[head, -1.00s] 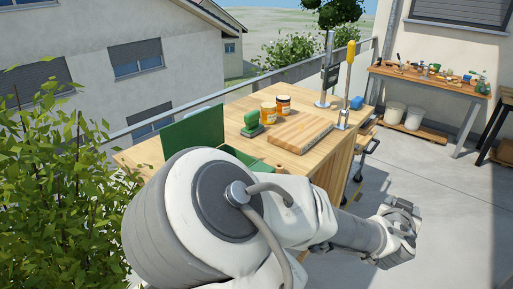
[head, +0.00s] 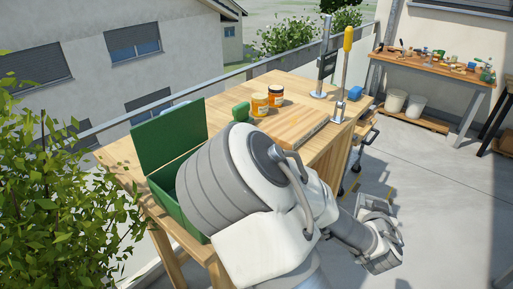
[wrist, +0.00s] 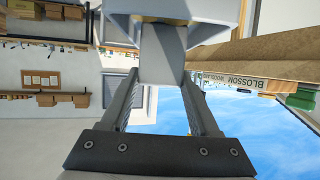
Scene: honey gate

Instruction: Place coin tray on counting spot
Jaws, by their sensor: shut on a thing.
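My gripper (wrist: 163,74) is shut on a pale grey thing (wrist: 160,48) in the wrist view, which I take to be the coin tray. The thing's grey block sits between the fingertips, and a wider pale part shows at the top edge. In the head view my gripper (head: 376,212) is at the lower right, over the paved floor and off the right side of the wooden table (head: 225,103). The held thing is hard to make out there. I cannot make out a marked counting spot; my arm hides part of the tabletop.
The table bears an open green box (head: 168,140), two jars (head: 260,105), a green-handled thing (head: 241,111), a wooden board (head: 290,124) and a yellow-handled tool (head: 348,40). A railing runs behind. A workbench (head: 430,66) with two white buckets stands far right.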

